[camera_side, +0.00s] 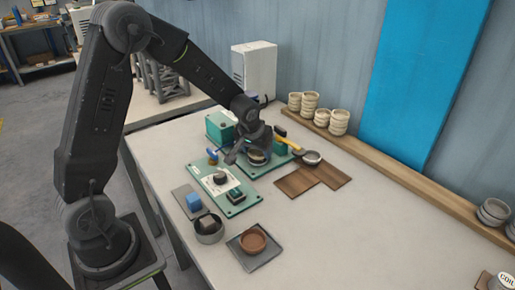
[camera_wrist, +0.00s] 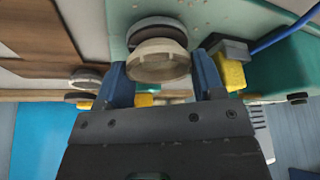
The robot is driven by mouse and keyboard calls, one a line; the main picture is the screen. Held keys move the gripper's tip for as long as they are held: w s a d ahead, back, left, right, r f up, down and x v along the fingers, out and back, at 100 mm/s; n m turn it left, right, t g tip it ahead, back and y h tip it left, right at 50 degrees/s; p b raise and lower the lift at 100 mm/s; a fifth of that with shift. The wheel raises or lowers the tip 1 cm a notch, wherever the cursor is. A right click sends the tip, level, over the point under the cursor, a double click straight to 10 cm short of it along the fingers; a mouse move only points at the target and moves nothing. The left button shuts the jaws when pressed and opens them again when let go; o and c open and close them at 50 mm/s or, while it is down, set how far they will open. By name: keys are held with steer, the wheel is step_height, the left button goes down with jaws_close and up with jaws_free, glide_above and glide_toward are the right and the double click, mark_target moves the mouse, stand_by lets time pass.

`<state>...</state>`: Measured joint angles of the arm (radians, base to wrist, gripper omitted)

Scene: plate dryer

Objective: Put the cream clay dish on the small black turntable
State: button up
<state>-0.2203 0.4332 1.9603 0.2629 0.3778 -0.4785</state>
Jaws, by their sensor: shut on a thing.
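The cream clay dish (camera_wrist: 158,62) is between the two blue fingers of my gripper (camera_wrist: 161,78), which is shut on it. In the side view the dish (camera_side: 257,155) shows just below my gripper (camera_side: 254,151), over the rear green board. A black disc, which looks like the small turntable (camera_wrist: 156,25), shows right beside the dish in the wrist view, on the green board. In the side view my gripper and the dish mostly cover it. I cannot tell whether the dish touches the disc.
A green box (camera_side: 220,127) stands behind my gripper to the left. A yellow-handled tool (camera_side: 290,145) and a metal-rimmed bowl (camera_side: 312,158) are close on the right, by brown boards (camera_side: 322,174). A front green board (camera_side: 238,207) carries a black knob (camera_side: 220,178).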

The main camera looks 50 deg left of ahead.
steer(key=shift+f, duration=0.1)
steer(key=o, duration=0.9)
steer(key=v, duration=1.1)
steer(key=s+d+r+m, duration=0.1)
steer(key=s+d+r, duration=0.1)
steer(key=s, duration=0.5)
steer(key=s+d+r+m+t+h, duration=0.1)
steer(key=s+d+r+m, duration=0.1)
steer(key=s, duration=0.5)
steer(key=s+d+r+m+h, duration=0.1)
steer(key=s+d+r+m, duration=0.1)
steer(key=s+d, duration=0.4)
steer(key=shift+s+r+t, duration=0.3)
steer(key=shift+s+r, duration=0.15)
steer(key=shift+r, duration=0.35)
